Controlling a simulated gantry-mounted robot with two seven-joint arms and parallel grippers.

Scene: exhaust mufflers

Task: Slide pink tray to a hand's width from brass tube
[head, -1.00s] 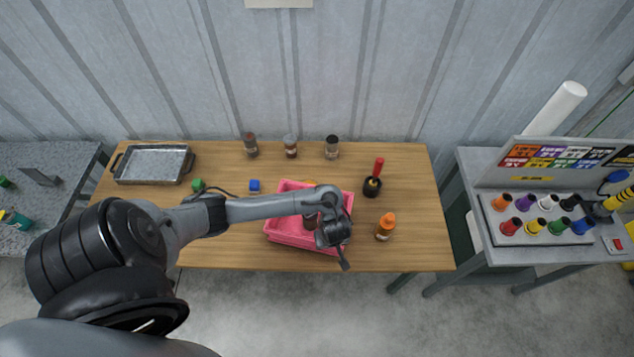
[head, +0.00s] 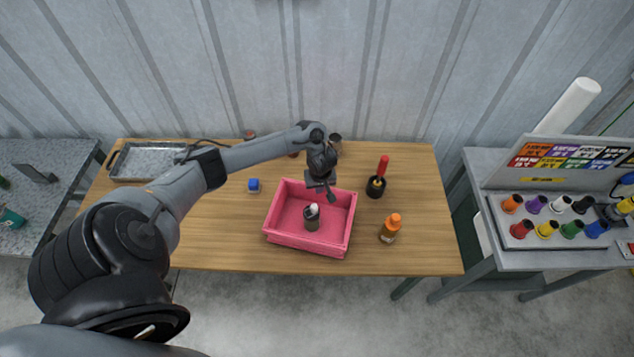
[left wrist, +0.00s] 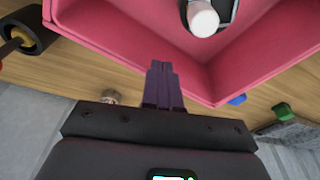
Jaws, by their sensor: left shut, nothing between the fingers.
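The pink tray (head: 308,242) sits on the wooden table, right of centre, with a dark white-capped bottle (head: 312,217) standing inside it. My left gripper (head: 331,196) is at the tray's far wall, shut and empty. I cannot clearly pick out a brass tube. My right gripper is not in view.
A black pot with a red-handled tool (head: 378,185) stands right of the tray, and an orange-capped bottle (head: 390,229) stands nearer the front. A blue cube (head: 254,185) lies left of the tray. A metal pan (head: 146,162) is at the far left. The front left of the table is clear.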

